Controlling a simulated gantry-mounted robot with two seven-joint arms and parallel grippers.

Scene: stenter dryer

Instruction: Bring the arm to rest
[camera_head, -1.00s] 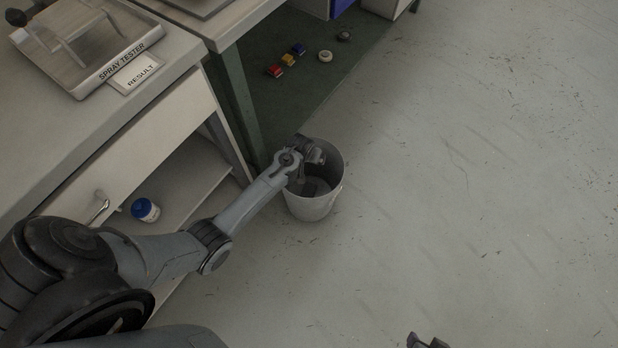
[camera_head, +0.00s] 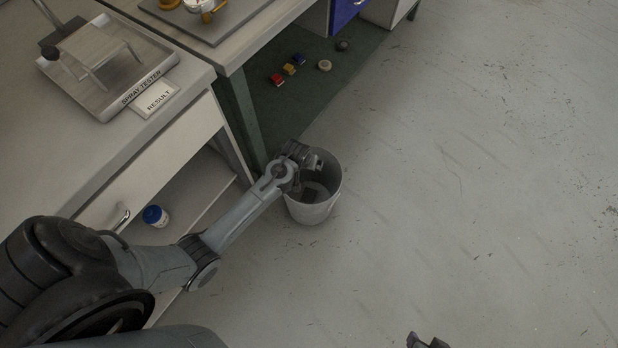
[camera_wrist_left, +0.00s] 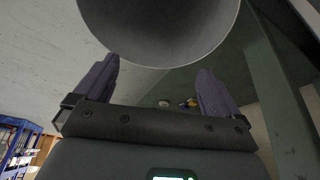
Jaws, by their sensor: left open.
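My left arm reaches from the lower left of the head view to a round grey bin (camera_head: 313,208) on the floor. My left gripper (camera_head: 311,180) is at the bin's mouth, partly hidden by its own wrist. In the left wrist view the gripper (camera_wrist_left: 155,88) is open, its two purple-grey fingers wide apart with nothing between them. The bin (camera_wrist_left: 160,35) fills the top of that view, beyond the fingertips. Whether the gripper touches the bin I cannot tell. My right gripper cannot be made out; only a small dark part is cut off at the bottom edge of the head view.
A bench with a spray tester tray (camera_head: 108,85) and a result card (camera_head: 155,98) stands at left. A blue-lidded jar (camera_head: 154,216) is on the shelf below. Small coloured items (camera_head: 289,69) lie on a green mat (camera_head: 262,107). The floor at right is clear.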

